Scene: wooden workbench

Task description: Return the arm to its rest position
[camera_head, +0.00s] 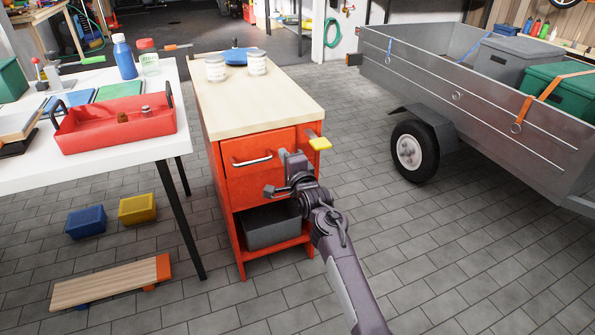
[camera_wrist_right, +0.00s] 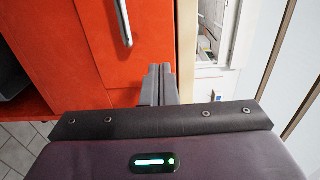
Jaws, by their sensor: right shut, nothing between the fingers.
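My right arm comes in from the bottom right in the head view. Its gripper (camera_head: 283,154) is close to the front of the orange-red cabinet (camera_head: 226,210), at the right end of the drawer handle (camera_head: 252,161). In the right wrist view its two fingers (camera_wrist_right: 158,84) lie together with nothing between them. The handle (camera_wrist_right: 123,22) shows there to the left of the fingertips, apart from them, on the red drawer front (camera_wrist_right: 75,40). My left arm and gripper are not in view.
The cabinet's wooden top (camera_head: 262,100) holds two pale tins and a blue item. A grey bin (camera_head: 272,226) sits on the lower shelf. A white table (camera_head: 25,180) stands left, a trailer (camera_head: 470,110) right, with open floor between cabinet and trailer.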

